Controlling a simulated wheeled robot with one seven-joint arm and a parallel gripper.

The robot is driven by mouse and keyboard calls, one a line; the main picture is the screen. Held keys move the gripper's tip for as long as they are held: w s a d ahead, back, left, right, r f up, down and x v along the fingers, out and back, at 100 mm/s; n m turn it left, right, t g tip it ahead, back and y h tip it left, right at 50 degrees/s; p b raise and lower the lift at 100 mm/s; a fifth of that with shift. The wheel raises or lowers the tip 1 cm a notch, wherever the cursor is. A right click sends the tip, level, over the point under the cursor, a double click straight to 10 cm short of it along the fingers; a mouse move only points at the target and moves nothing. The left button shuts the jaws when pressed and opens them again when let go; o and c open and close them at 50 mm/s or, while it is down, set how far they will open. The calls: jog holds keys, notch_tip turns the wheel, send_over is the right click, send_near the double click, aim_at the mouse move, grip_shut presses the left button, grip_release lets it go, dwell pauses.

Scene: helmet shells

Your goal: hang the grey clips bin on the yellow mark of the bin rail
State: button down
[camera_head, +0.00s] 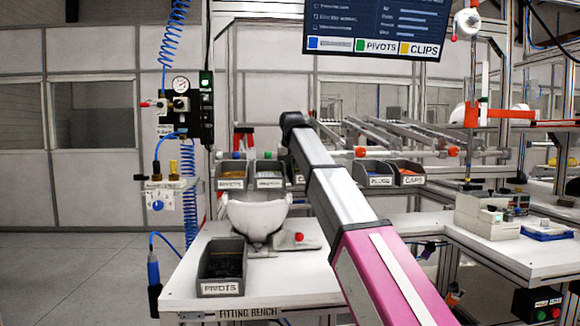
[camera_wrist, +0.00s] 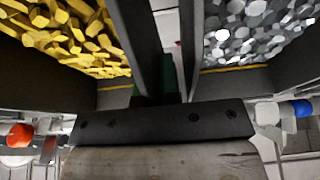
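No bin with a readable CLIPS label shows. In the wrist view, a bin of yellow pieces (camera_wrist: 70,40) is at upper left and a bin of silver-grey pieces (camera_wrist: 260,30) at upper right. A narrow gap separates their dark walls. In the head view, my arm hides my gripper and part of a grey bin (camera_head: 297,172) in the back row. A PIVOTS bin (camera_head: 221,272) sits at the front left of the bench. The rail's yellow mark cannot be made out.
A white helmet shell (camera_head: 258,216) stands on a fixture on the fitting bench (camera_head: 185,285). Grey bins with labels, including PLUGS (camera_head: 374,174) and CAPS (camera_head: 408,173), line the back. A screen (camera_head: 376,25) hangs above. A side table (camera_head: 510,255) stands at right.

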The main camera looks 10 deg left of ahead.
jog(key=shift+f, duration=0.1)
jog(key=c, duration=1.2)
grip_release()
jog(key=shift+c, duration=0.2)
